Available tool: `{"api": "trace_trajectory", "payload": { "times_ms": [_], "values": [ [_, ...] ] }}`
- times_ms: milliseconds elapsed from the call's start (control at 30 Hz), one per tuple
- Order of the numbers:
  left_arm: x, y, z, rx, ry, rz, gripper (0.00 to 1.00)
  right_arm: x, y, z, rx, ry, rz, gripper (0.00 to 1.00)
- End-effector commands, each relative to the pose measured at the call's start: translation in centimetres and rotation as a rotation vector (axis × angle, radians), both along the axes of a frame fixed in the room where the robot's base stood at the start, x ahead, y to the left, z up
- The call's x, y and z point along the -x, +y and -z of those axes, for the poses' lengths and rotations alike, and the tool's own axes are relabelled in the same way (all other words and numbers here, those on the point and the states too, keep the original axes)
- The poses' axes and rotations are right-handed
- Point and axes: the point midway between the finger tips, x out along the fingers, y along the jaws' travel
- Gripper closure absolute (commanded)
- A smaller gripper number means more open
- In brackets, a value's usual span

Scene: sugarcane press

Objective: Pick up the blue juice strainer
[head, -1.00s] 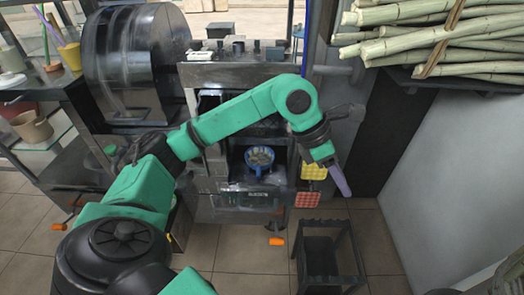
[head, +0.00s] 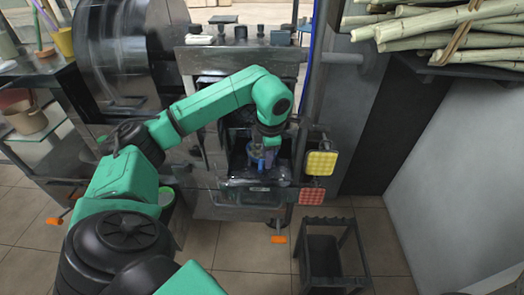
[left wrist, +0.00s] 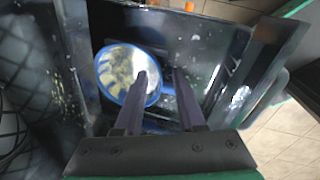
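The blue juice strainer (left wrist: 122,70) lies inside the dark metal tray of the press in the left wrist view. Its round mesh bowl holds pale bits. In the head view a blue part of the strainer (head: 253,153) shows beside my gripper, which hides much of it. My left gripper (left wrist: 160,72) is open, with a gap between its two purple fingers. One finger overlaps the strainer's right rim in the picture; the other is to the right of it. I cannot tell whether they touch. In the head view the left gripper (head: 268,162) points down into the press opening. My right gripper is not in view.
The tray's walls (left wrist: 228,35) stand close around the strainer. Yellow (head: 320,163) and red (head: 311,196) pads are right of the opening. A dark open-topped stand (head: 325,255) is on the floor below. Sugarcane stalks (head: 450,25) lie on a shelf at upper right.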

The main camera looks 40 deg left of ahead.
Motion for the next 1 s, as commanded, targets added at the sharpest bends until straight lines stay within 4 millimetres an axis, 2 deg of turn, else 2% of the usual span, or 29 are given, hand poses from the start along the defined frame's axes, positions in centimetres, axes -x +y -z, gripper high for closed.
{"api": "trace_trajectory", "payload": {
  "times_ms": [67, 233, 267, 300, 367, 1000],
  "values": [
    [-0.07, 0.13, 0.78, 0.0, 0.0, 0.0, 0.61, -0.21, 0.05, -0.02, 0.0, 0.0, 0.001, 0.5],
    [-0.09, 0.12, 0.8, 0.0, -0.001, 0.001, 0.61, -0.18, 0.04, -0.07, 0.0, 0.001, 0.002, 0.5],
    [-0.09, 0.12, 0.8, 0.0, -0.001, 0.001, 0.65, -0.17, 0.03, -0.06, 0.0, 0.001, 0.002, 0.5],
    [-0.1, 0.11, 0.79, 0.0, -0.001, 0.001, 0.8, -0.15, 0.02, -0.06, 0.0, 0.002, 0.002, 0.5],
    [-0.09, 0.1, 0.79, 0.0, -0.001, 0.001, 1.0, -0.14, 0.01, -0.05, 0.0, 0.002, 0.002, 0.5],
    [-0.08, 0.05, 0.81, 0.001, 0.0, 0.001, 1.0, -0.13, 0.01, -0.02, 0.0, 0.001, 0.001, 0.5]
  ]
}}
